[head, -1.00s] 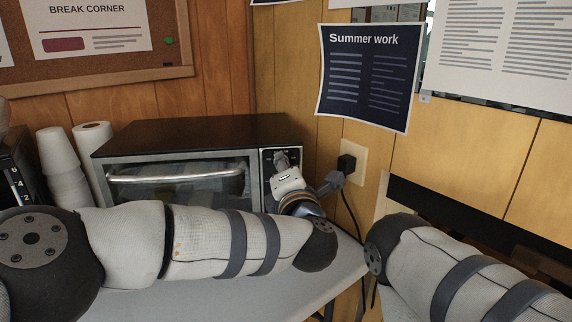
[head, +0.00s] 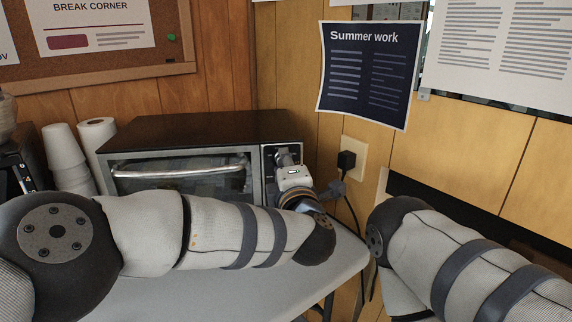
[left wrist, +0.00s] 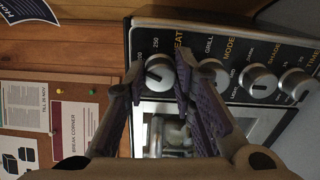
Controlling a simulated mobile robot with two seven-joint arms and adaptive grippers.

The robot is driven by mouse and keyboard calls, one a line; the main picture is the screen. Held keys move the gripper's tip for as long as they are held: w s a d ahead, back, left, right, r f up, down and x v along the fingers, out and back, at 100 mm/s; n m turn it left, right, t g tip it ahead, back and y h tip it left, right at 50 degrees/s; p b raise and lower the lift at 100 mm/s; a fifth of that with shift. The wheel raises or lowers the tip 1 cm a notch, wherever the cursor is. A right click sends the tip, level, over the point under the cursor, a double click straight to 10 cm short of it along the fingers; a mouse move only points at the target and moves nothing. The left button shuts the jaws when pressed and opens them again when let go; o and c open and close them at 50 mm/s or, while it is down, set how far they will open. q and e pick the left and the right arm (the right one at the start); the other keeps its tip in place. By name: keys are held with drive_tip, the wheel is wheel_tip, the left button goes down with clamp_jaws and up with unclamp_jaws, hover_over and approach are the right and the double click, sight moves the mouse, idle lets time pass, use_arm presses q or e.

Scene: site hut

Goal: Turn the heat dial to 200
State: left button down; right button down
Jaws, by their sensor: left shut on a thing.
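The toaster oven (head: 205,131) stands on the table with its control panel on its right side. In the left wrist view the heat dial (left wrist: 160,73) is a round silver knob with a dark pointer line, beside the words HEAT and 250. My left gripper (left wrist: 162,80) has one finger on each side of this dial and is shut on it; it also shows at the panel in the head view (head: 287,160). The exact setting cannot be read, as the fingers hide part of the scale. My right arm comes in from the right, but its gripper is out of view.
The mode dial (left wrist: 212,74) and the shade and time knobs sit close beside the heat dial. Paper cups (head: 65,158) and a paper roll (head: 97,140) stand left of the oven. A black plug (head: 346,160) is in the wall socket to the right.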

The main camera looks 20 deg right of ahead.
use_arm(q)
drive_tip(key=c, duration=1.3)
unclamp_jaws()
drive_tip(key=shift+c, duration=0.2)
drive_tip(key=s+a, duration=0.1)
drive_tip(key=s, duration=0.7)
drive_tip(key=shift+a, duration=0.15)
